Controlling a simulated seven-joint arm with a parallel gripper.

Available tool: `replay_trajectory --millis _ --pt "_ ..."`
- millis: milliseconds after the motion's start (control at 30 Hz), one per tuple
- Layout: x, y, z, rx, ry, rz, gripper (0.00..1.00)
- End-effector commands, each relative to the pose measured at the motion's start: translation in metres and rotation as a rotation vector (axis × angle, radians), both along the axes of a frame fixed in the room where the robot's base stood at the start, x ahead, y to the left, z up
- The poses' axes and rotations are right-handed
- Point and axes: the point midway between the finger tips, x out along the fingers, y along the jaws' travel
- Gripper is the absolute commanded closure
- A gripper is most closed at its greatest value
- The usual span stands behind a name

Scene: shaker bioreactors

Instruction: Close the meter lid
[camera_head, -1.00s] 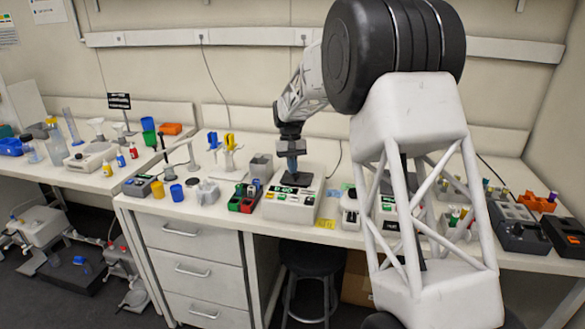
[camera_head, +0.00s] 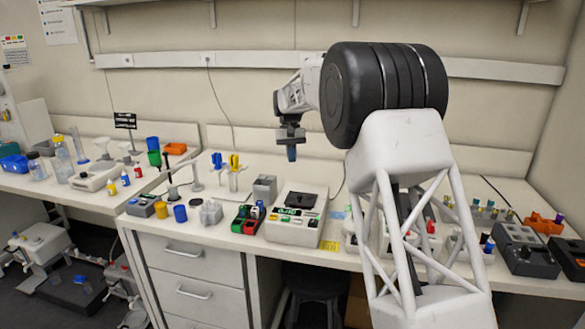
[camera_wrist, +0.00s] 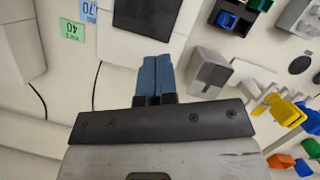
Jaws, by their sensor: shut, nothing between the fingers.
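The meter (camera_head: 293,232) is a white box on the bench with a green display on its front. Its black square lid (camera_head: 301,200) appears to lie flat on top; whether it is fully seated I cannot tell. The dark lid (camera_wrist: 147,14) also shows at the top of the wrist view, cut by the frame edge. My gripper (camera_head: 291,155) is above and behind the meter, clear of the lid, fingers pointing down. Its blue fingers (camera_wrist: 154,70) are together and empty in the wrist view.
A grey block (camera_head: 265,187) and red and green racks (camera_head: 248,219) stand left of the meter. Blue and yellow pipettes (camera_head: 233,163) stand farther left. Blue and green labels (camera_wrist: 72,31) lie beside the meter. Dark devices (camera_head: 525,252) are at the far right.

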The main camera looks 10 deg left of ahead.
Motion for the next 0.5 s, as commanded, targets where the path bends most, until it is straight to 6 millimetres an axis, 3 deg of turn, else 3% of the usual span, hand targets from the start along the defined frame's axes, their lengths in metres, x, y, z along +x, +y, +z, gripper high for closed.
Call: replay_trajectory --millis 467,500 --pt "0.0026 0.0013 0.0097 0.000 0.000 0.000 1.00" --pt "0.0025 0.0013 0.0097 0.000 0.000 0.000 0.95"
